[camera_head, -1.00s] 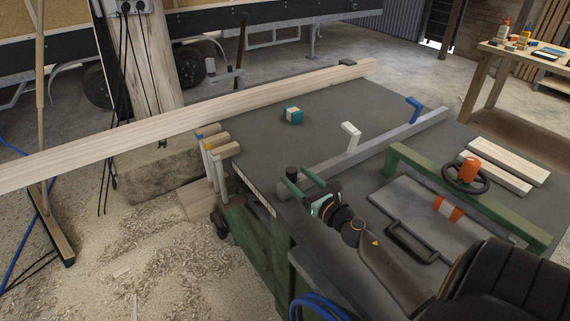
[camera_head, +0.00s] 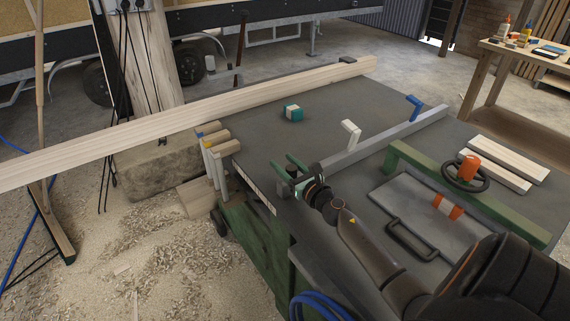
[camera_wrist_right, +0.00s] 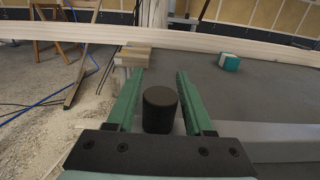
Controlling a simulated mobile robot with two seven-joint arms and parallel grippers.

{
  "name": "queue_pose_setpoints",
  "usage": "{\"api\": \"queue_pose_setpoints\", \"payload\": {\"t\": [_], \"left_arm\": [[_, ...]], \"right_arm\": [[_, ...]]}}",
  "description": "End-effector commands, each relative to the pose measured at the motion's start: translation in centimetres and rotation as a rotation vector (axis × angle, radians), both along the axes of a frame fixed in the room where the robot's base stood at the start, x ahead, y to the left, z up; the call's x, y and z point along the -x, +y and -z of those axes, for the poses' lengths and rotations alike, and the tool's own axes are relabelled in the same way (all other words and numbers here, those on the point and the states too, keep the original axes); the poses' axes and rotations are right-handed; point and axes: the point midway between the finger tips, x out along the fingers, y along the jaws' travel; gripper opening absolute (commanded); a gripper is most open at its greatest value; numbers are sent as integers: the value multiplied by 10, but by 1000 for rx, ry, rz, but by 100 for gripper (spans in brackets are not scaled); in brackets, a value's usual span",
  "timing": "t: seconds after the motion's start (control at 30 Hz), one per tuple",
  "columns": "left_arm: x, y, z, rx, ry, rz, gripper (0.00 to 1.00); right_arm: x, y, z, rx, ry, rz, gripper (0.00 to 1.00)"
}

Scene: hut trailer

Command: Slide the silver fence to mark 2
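The silver fence (camera_head: 385,138) is a long grey bar lying across the dark table top, with a white lever (camera_head: 351,132) and a blue lever (camera_head: 414,106) on it. A black round knob (camera_wrist_right: 160,108) stands at its near end. My right gripper (camera_head: 284,164) is open at that end, and in the right wrist view the knob stands between its two green fingers with a gap on each side. A pale scale strip (camera_head: 254,190) runs along the table's near-left edge; its marks are too small to read. My left gripper is not in view.
A teal and white block (camera_head: 293,114) sits on the table (camera_head: 250,135) left of the fence. A long wooden beam (camera_head: 200,115) lies across the far-left side. A green rail (camera_head: 470,200), an orange-hubbed handwheel (camera_head: 468,172) and white boards (camera_head: 500,165) are right of the fence.

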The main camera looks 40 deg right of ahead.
Motion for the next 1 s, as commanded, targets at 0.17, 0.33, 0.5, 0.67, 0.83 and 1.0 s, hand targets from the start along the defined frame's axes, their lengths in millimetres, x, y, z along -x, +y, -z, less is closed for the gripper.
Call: {"api": "queue_pose_setpoints", "payload": {"t": [0.17,0.33,0.5,0.67,0.83,1.0], "left_arm": [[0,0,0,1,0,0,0],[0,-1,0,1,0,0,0],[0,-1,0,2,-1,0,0],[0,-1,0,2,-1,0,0],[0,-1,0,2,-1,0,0],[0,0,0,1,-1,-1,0]], "right_arm": [[0,0,0,-1,0,0,31],[0,0,0,-1,0,0,12],[0,0,0,-1,0,0,0],[0,0,0,-1,0,0,0],[0,0,0,-1,0,0,0],[0,0,0,-1,0,0,0]]}}
